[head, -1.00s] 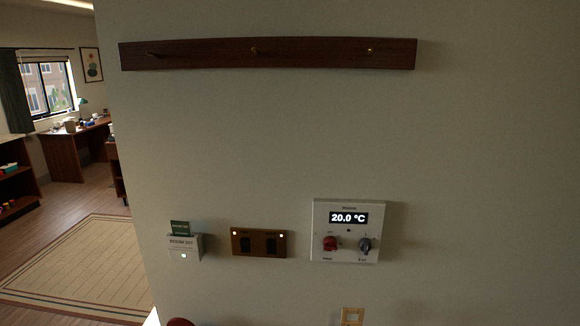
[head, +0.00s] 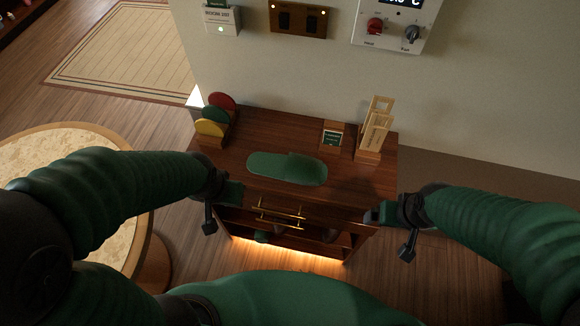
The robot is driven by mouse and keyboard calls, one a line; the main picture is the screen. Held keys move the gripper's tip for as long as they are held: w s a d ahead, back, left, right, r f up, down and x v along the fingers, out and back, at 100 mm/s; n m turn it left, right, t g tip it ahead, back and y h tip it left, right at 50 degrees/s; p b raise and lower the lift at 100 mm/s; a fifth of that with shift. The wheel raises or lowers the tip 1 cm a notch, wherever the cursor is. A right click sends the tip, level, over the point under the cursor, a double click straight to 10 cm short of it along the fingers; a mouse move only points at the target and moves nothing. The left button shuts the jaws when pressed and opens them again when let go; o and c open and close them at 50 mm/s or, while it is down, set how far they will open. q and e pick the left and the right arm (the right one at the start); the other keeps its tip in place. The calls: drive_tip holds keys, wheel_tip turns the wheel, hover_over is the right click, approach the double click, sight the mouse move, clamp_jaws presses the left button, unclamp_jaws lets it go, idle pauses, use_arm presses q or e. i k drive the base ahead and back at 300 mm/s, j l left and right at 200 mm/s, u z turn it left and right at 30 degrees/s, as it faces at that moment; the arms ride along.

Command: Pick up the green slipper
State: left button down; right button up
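The green slipper (head: 287,168) lies flat on top of a dark wooden cabinet (head: 232,150), near the middle of its top. Its toe end points right. My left gripper (head: 226,196) is in front of the cabinet's left side, lower left of the slipper in the picture and apart from it. My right gripper (head: 386,214) is off the cabinet's right front, lower right of the slipper and also apart from it. Nothing shows held in either gripper. Their fingers are small and dark, so I cannot tell their opening.
Coloured discs in a holder (head: 213,115) stand at the cabinet's back left. A small sign (head: 333,136) and a wooden rack (head: 376,130) stand at the back right. A round table (head: 100,136) is at left. The wall (head: 300,70) rises behind.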

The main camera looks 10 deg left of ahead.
sight(303, 169)
drive_tip(key=u, duration=1.15)
drive_tip(key=k+l+u, duration=0.1)
drive_tip(key=l+u, duration=0.4)
drive_tip(key=k+l+u, duration=0.1)
drive_tip(key=l+u, duration=0.2)
drive_tip(key=u, duration=0.15)
drive_tip(key=k+l+u, duration=0.2)
drive_tip(key=u, duration=0.3)
drive_tip(key=k+l+u, duration=0.3)
drive_tip(key=u, duration=0.15)
drive_tip(key=k+l, duration=0.2)
